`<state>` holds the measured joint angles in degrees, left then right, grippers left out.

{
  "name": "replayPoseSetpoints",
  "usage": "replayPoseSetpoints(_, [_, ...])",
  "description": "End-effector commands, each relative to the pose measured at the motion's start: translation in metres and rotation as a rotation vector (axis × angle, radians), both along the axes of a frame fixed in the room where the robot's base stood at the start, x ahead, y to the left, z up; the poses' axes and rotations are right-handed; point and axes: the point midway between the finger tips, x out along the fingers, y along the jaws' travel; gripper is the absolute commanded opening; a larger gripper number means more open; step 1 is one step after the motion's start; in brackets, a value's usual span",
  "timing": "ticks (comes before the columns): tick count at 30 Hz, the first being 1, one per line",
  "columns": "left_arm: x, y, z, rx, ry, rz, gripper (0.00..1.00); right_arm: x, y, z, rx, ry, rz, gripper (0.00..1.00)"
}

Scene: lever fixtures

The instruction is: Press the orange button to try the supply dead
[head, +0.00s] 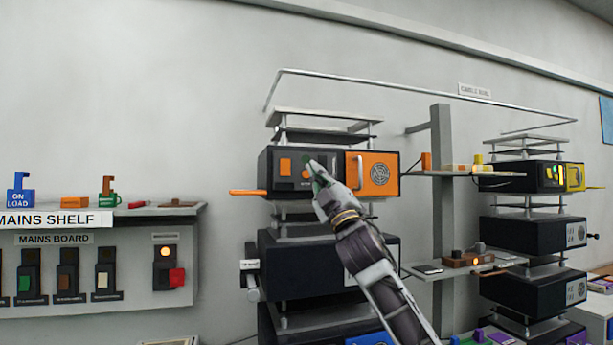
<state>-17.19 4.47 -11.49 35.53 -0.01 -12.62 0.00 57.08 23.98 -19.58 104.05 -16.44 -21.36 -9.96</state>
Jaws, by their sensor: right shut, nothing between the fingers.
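A black unit (268,183) with an orange door hangs in the middle stack. I cannot tell which of these is the orange button. My right gripper (316,168) is shut and empty, its tips in front of the panel, right of the orange rectangle. It hides part of the panel, and I cannot tell whether it touches. My left gripper is not in view.
An orange handle (250,192) sticks out left of the unit. At left, the mains board (130,290) has several switches, a glowing lamp (165,252) and a red block. At right are a grey post (440,225), small shelves and a second stack (520,235).

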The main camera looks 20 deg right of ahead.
Motion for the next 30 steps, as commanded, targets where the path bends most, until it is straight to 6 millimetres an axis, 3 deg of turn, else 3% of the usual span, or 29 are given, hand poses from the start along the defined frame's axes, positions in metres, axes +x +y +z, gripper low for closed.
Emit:
replayPoseSetpoints(8, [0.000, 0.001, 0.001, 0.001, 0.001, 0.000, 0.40, 0.013, 0.000, 0.001, 0.001, 0.001, 0.000, 0.00])
replayPoseSetpoints(30, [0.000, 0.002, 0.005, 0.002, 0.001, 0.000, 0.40, 0.075, 0.002, 0.001, 0.002, 0.000, 0.000, 0.00])
